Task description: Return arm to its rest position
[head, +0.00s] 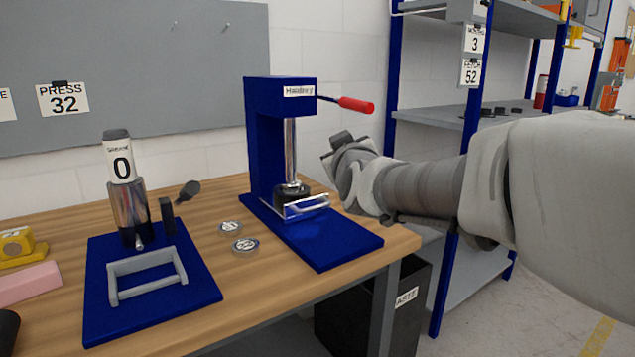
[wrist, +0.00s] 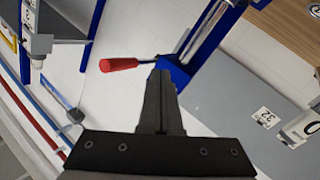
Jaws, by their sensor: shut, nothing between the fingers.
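My arm (head: 420,188) reaches in from the right in the head view. Its end, my gripper (head: 342,140), is raised beside the blue press (head: 265,140), just right of its column and below the red lever handle (head: 356,105). In the wrist view my gripper (wrist: 160,76) is shut with nothing between the fingers. There the red handle (wrist: 118,65) lies left of the fingertips, and the blue press (wrist: 205,40) stands just beyond them. In the head view a dark piece (head: 292,196) sits under the press ram in a clear holder. I cannot tell whether the gripper touches the press.
The wooden table (head: 205,190) holds a second blue-based device (head: 150,282), two small round discs (head: 245,245), a pink block (head: 28,284) and a yellow tape measure (head: 16,243). A blue-framed shelf (head: 460,115) stands behind the arm. A dark waste bin (head: 410,325) is below the table.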

